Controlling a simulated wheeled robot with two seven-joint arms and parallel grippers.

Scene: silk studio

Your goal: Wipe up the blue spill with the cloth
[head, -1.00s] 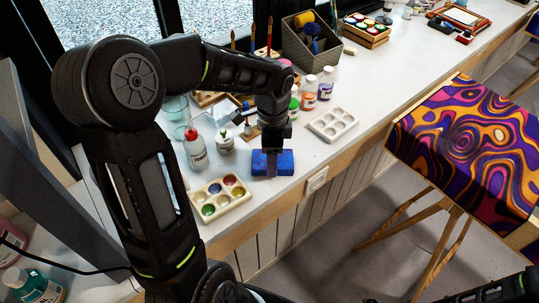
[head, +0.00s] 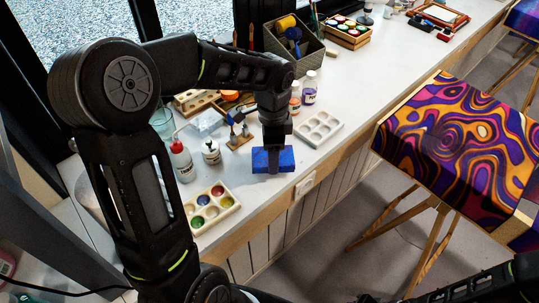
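A blue, flat-sided block-like piece, which looks like the folded cloth (head: 286,158), lies on the white counter near its front edge. My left gripper (head: 273,165) points straight down at the middle of it, with its fingers closed on it. No separate blue spill shows; any under the cloth or behind my arm is hidden. My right gripper is out of view; only part of my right arm shows at the lower right.
A paint palette (head: 190,209) lies to the left and an empty white palette (head: 318,129) close to the right. Bottles, including a red-capped one (head: 184,165), stand behind on the left. A patterned canvas (head: 455,140) stands beyond the counter's front edge.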

